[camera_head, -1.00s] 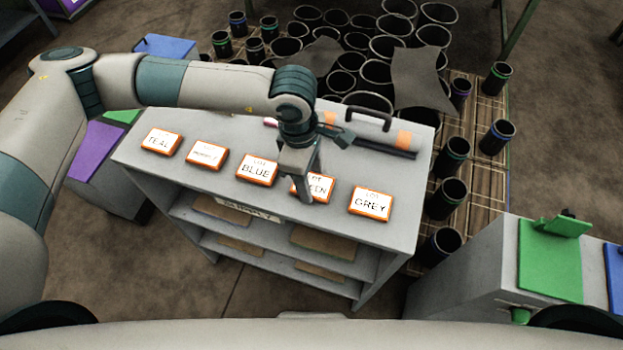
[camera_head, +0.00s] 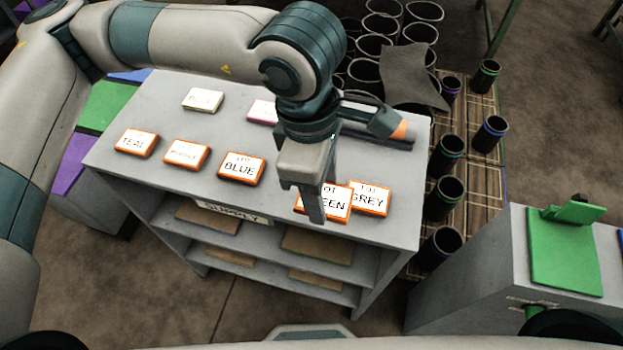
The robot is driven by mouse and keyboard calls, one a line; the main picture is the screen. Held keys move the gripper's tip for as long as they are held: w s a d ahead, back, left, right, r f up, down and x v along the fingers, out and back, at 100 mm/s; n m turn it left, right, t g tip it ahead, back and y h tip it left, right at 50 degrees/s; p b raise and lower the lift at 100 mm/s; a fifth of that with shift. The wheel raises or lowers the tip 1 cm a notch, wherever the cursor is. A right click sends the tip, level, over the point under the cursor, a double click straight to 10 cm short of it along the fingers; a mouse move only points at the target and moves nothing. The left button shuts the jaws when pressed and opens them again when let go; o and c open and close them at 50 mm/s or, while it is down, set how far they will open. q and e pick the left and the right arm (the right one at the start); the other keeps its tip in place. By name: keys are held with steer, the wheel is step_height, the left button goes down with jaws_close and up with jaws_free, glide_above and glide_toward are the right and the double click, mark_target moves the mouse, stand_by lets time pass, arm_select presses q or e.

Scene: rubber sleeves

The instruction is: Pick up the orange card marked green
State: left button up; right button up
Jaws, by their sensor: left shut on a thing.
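The orange-edged card marked green (camera_head: 337,204) has a white face, and only the letters "EEN" and part of "LOT" show. My left gripper (camera_head: 313,208) is shut on it, and its finger hides the card's left part. The card appears raised above the grey shelf top and overlaps the left edge of the GREY card (camera_head: 370,199) in the picture. The BLUE card (camera_head: 241,168), a card with blurred lettering (camera_head: 187,154) and the TEAL card (camera_head: 136,142) lie in a row to the left. My right gripper is out of view.
The cards lie on a grey shelf unit (camera_head: 215,210) labelled SUPPLY. Behind the row are a pale yellow-edged card (camera_head: 202,99) and a pink-edged card (camera_head: 262,111). Black sleeves (camera_head: 443,198) stand on pallets at the right. A green panel (camera_head: 562,255) is at far right.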

arm_select(q)
steer(key=shift+s+d+r, duration=0.25)
steer(key=shift+s+r, duration=0.25)
steer(key=shift+s, duration=0.25)
steer(key=shift+s, duration=0.1)
